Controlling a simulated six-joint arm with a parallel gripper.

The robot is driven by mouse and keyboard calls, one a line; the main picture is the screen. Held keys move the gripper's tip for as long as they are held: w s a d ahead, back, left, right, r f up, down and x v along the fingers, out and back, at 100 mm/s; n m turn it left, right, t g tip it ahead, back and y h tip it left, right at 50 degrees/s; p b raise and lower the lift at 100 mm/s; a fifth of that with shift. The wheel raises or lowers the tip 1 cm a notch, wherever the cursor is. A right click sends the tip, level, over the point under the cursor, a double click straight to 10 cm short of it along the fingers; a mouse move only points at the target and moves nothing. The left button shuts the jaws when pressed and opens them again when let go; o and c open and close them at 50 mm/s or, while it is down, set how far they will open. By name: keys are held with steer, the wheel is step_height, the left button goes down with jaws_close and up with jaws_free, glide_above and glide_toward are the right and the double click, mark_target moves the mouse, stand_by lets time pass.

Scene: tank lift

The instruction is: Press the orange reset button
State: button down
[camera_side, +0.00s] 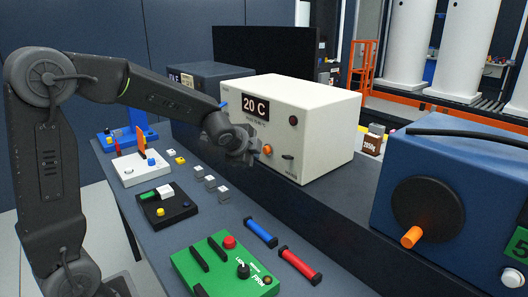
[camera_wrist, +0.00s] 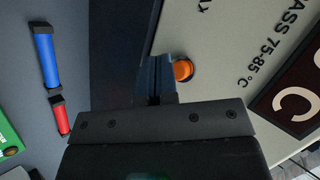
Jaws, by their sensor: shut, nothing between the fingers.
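The orange reset button (camera_side: 267,150) is on the front face of a white box (camera_side: 318,127) whose dark display reads "20 C". My gripper (camera_side: 254,151) is shut and empty, just in front of that face, right by the button. In the wrist view the orange button (camera_wrist: 183,70) shows just right of my shut fingertips (camera_wrist: 155,72), partly covered by them. I cannot tell whether the fingertips touch the button.
A green panel (camera_side: 222,262), a blue bar (camera_side: 261,232) and a red bar (camera_side: 300,265) lie on the lower bench. Several small cubes (camera_side: 197,171) lie near a black board (camera_side: 166,203). A blue machine with an orange-handled wheel (camera_side: 428,208) stands at right.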

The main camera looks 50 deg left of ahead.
steer(key=shift+s, duration=2.35)
steer(key=shift+d, duration=0.1)
steer(key=s+d+r+n+g+h, duration=0.1)
steer(key=s+d+n, duration=0.4)
steer(key=s, duration=0.5)
steer(key=s+d+r+n+g+h, duration=0.1)
steer(key=s+d+n+g+h, duration=0.1)
steer(key=s+d+n, duration=0.4)
steer(key=s+d, duration=0.2)
steer(key=s, duration=0.3)
steer(key=shift+d+r+h, duration=0.3)
steer(key=shift+r+h, duration=0.05)
steer(key=shift+h, duration=0.05)
